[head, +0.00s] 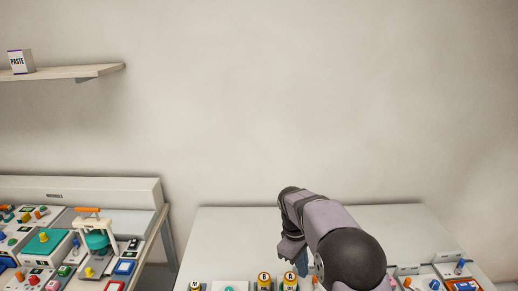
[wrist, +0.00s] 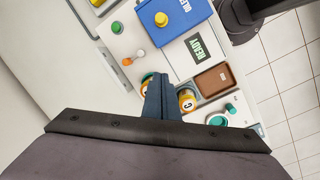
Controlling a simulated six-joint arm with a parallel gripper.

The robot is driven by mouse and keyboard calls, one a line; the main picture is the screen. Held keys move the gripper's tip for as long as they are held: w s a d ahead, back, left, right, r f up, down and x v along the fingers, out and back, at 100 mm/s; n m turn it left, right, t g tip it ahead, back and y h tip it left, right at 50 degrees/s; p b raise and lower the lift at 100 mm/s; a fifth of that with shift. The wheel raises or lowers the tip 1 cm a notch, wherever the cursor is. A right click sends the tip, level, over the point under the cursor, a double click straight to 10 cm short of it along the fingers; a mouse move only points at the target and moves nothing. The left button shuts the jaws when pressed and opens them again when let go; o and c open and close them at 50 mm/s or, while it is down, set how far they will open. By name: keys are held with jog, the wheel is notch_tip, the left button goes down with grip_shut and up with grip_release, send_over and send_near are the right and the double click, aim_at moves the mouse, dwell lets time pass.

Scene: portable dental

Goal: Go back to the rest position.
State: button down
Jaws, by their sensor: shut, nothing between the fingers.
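My gripper (wrist: 161,78) is shut and empty in the wrist view, its dark blue fingers together. It is above a white panel (wrist: 128,45) that holds round white and orange pieces marked with letters. One lettered piece (wrist: 187,100) shows just right of the fingers, and another is partly hidden behind them. In the head view my gripper (head: 303,268) points down near the front of the white table (head: 230,225). Lettered pieces (head: 264,281) stand at the bottom edge there. I cannot tell whether the fingertips touch anything.
In the wrist view a blue box (wrist: 175,30) with a yellow knob, a READY sign (wrist: 198,46) and a brown tray (wrist: 214,81) lie near. In the head view a cluttered bench (head: 120,190) stands left, a shelf (head: 95,70) hangs above, and devices (head: 435,282) sit right. The table's back is clear.

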jog(key=s+a+f+m+g+y, duration=0.1)
jog(key=s+f+m, duration=0.25)
jog(key=s, duration=0.35)
jog(key=s+f+m+g, duration=0.1)
jog(key=s+f+m, duration=0.2)
jog(key=s+f, duration=0.3)
jog(key=shift+s+d+r+m+t+y, duration=0.35)
jog(key=shift+s+d+r+m, duration=0.45)
jog(key=shift+s+r, duration=2.15)
jog(key=shift+s+d+r+m+t+y, duration=0.25)
jog(key=shift+s+d+r+m+t, duration=0.5)
jog(key=shift+s, duration=4)
notch_tip(320, 180, down, 20)
jog(key=b, duration=2)
jog(key=shift+a+g+b, duration=0.2)
jog(key=shift+g+b, duration=0.1)
jog(key=shift+b, duration=0.1)
jog(key=shift+f, duration=0.1)
